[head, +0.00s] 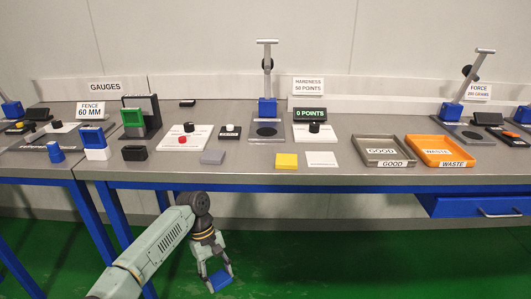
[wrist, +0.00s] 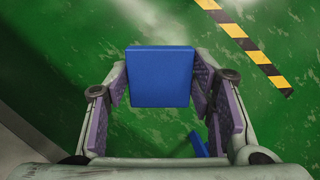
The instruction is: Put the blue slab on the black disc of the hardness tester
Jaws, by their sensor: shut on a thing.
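The blue slab (head: 220,281) is held between the fingertips of my gripper (head: 216,276), over the green floor in front of the bench. In the wrist view the slab (wrist: 160,77) sits square between the two finger pads, its broad face toward the camera. The hardness tester (head: 267,105) stands at the back middle of the bench, a post with a blue body and a lever handle on top. Its black disc (head: 267,130) lies bare on the grey base. The tester's display (head: 309,114) reads 0 POINTS.
The bench (head: 225,175) edge lies between my gripper and the tester. A grey slab (head: 213,157), a yellow slab (head: 287,160) and a white slab (head: 321,159) lie near the front edge. A GOOD tray (head: 375,142) and an orange WASTE tray (head: 438,144) are at right.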

